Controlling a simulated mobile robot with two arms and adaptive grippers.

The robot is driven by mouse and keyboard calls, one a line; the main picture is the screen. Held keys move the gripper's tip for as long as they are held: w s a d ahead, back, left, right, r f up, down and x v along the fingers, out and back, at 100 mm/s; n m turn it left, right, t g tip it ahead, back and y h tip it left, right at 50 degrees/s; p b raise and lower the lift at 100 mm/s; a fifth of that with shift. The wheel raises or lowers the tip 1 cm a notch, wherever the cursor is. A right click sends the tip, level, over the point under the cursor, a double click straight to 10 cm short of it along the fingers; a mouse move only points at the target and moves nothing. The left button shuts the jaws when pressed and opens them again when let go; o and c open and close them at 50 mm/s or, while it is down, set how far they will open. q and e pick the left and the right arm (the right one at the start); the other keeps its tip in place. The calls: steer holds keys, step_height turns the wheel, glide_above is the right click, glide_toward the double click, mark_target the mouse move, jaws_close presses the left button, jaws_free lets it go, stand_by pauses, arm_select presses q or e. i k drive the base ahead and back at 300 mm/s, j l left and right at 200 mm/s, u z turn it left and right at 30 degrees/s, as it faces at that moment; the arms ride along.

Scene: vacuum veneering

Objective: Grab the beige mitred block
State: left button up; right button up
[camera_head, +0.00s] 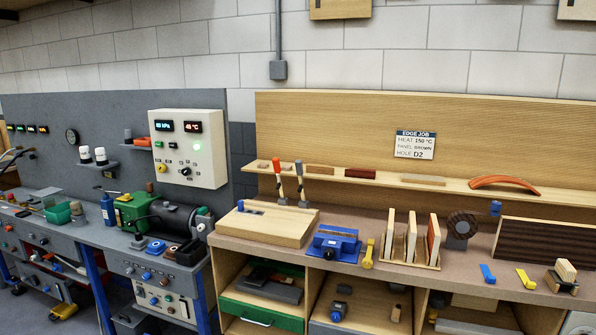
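A small beige block (566,270) with a slanted outline sits at the far right of the bench. It rests on or against a darker brown-and-black block (560,284); the view is too small to tell exactly how they touch. It looks like the beige mitred block, though its mitre is hard to make out. Neither of my grippers shows in the head view.
The bench top (380,275) holds a wooden board (265,226), a blue vice-like fixture (333,243), and a rack of upright panels (411,238). Blue (487,273) and yellow (526,279) pieces lie left of the block. A dark striped panel (548,243) stands behind it.

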mark_target(324, 169)
steer(key=i+u, duration=0.15)
steer(key=u, duration=0.2)
steer(key=i+l+u, duration=0.1)
steer(key=u, duration=0.25)
steer(key=i+l+u, duration=0.1)
steer(key=u, duration=0.2)
steer(key=l, duration=0.1)
